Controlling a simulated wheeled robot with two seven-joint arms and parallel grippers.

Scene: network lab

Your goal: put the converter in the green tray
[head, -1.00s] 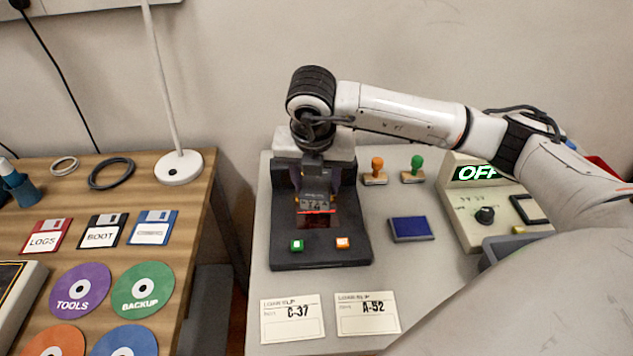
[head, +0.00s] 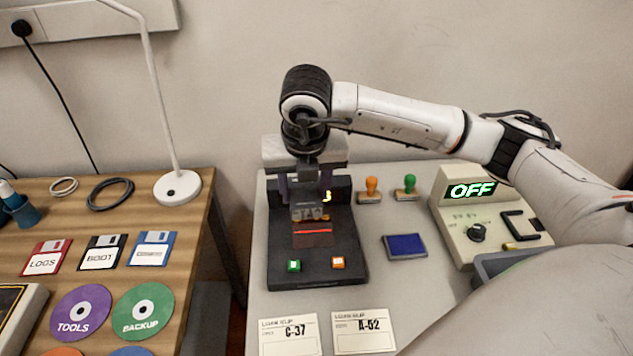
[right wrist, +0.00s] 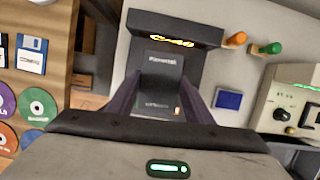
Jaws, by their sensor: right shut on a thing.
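My right gripper (head: 308,202) points down over a black scanner stand (head: 318,272) on the grey table. It is shut on a small dark box with a label, which I take for the converter (head: 309,213). In the right wrist view the box (right wrist: 162,68) shows between the two fingers (right wrist: 158,102), with print on its face too small to read surely. The box is above the stand's red-lit window. I see no green tray in these views. My left gripper is not in view.
The stand has green and orange buttons and a lit yellow display (right wrist: 168,41), unreadable here. To the right are two stamps, a blue pad (head: 405,246), a box reading OFF (head: 480,220) and a grey tray (head: 490,264). Two loan slips (head: 290,336) lie in front. A wooden table (head: 190,225) stands left.

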